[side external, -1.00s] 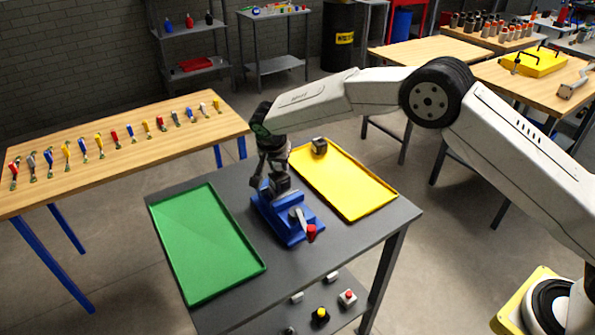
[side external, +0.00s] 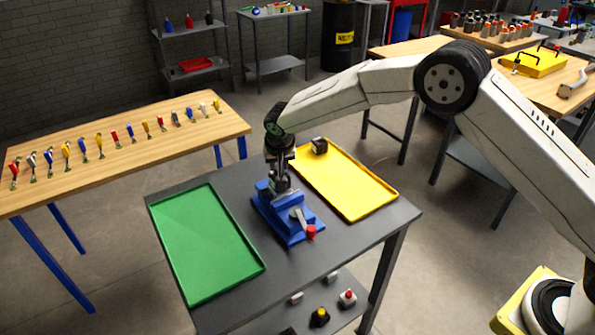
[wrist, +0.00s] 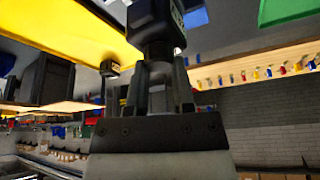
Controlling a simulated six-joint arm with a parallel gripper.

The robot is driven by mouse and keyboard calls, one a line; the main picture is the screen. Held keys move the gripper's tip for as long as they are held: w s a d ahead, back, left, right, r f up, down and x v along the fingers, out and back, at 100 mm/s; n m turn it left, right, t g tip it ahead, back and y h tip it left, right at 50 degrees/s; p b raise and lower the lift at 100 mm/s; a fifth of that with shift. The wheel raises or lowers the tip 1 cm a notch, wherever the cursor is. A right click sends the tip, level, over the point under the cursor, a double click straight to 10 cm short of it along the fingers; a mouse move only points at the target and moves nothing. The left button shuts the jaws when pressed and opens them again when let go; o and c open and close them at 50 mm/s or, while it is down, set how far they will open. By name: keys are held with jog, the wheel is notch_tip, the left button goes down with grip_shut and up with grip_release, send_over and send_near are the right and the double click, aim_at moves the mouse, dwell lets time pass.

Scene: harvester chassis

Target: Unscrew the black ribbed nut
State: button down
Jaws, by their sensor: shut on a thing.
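The blue vise (side external: 290,221) stands on the grey table between the green and yellow trays. My gripper (side external: 280,183) is above its far end, pointing down. In the wrist view my gripper (wrist: 157,70) is shut on the black ribbed nut (wrist: 152,20), with a finger on each side of it. A small part of the vise (wrist: 196,18) shows beside the nut there. In the side view the nut is small and dark between the fingers, so its threads and seating cannot be made out.
The green tray (side external: 240,268) at left is empty. The yellow tray (side external: 352,216) at right holds a dark block (side external: 319,146) at its far end. The vise's red-knobbed handle (side external: 311,231) sticks out toward the front. The wooden bench (side external: 110,165) stands apart.

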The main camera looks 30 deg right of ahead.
dwell(0.5)
jog(key=shift+n+y, duration=0.7)
jog(key=shift+n, duration=1)
jog(key=shift+n+y, duration=0.4)
jog(key=shift+n, duration=0.5)
jog(key=shift+n, duration=0.5)
jog(key=shift+n+y, duration=0.4)
jog(key=shift+n, duration=0.2)
jog(key=shift+r, duration=1.25)
jog(key=shift+r, duration=1.9)
jog(key=shift+d, duration=0.15)
